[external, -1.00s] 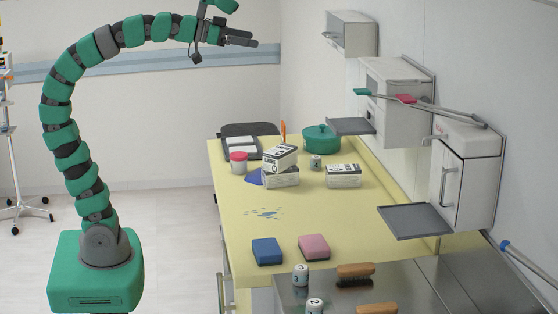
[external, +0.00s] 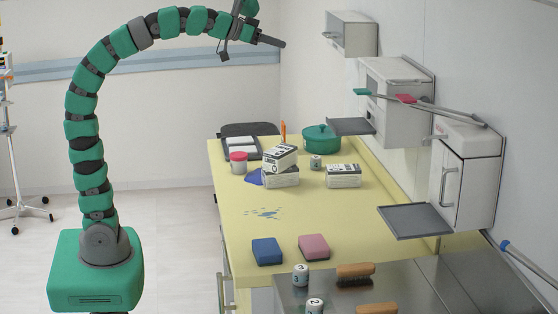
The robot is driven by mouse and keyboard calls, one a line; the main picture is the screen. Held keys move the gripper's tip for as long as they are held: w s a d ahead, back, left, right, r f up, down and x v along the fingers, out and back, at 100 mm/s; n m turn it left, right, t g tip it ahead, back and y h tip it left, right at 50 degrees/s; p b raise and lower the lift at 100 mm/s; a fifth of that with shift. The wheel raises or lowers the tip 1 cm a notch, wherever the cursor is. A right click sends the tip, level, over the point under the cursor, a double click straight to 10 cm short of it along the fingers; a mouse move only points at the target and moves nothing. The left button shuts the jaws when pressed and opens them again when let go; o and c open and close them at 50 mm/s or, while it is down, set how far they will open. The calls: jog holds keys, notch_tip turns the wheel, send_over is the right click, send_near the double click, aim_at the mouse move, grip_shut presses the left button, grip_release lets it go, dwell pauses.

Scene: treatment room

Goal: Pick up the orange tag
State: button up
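A thin orange upright piece (external: 283,132) stands at the back of the yellow counter, left of the green pot; it is too small to tell for certain that it is the orange tag. My gripper (external: 279,42) is at the end of the raised arm, high above the back of the counter and well clear of everything on it. Its fingers point right and slightly down. From this side I cannot tell whether they are apart or closed. Nothing shows hanging from them.
The yellow counter (external: 330,213) holds a green pot (external: 321,140), stacked boxes (external: 281,177), another box (external: 343,176), a red-lidded jar (external: 238,163) and a dark tray (external: 228,153). Blue (external: 267,251) and pink (external: 313,247) sponges lie in front. Wall cabinets (external: 468,185) and grey shelves (external: 415,221) line the right.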

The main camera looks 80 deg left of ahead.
jog(key=w+a+f+n+g+y, duration=0.25)
jog(key=w+a+f, duration=0.35)
jog(key=w+a, duration=0.35)
jog(key=n+g+y+p, duration=0.2)
jog(key=n+g+y, duration=0.4)
jog(key=n+g, duration=0.6)
send_over(284, 135)
jog(key=d, duration=0.3)
notch_tip(284, 135, down, 24)
jog(key=f+n+t, duration=0.1)
jog(key=shift+n+h, duration=0.25)
jog(key=shift+w+a+f+b, duration=0.1)
jog(key=shift+a+f+b, duration=0.25)
jog(key=shift+a+f, duration=1.25)
jog(key=shift+w+a+f+b, duration=0.1)
jog(key=shift+a+f+b, duration=0.3)
jog(key=shift+f, duration=2.35)
jog(key=shift+a+f+b, duration=0.25)
jog(key=shift+a+f, duration=0.8)
jog(key=shift+f, duration=1.15)
jog(key=shift+c, duration=0.3)
grip_shut()
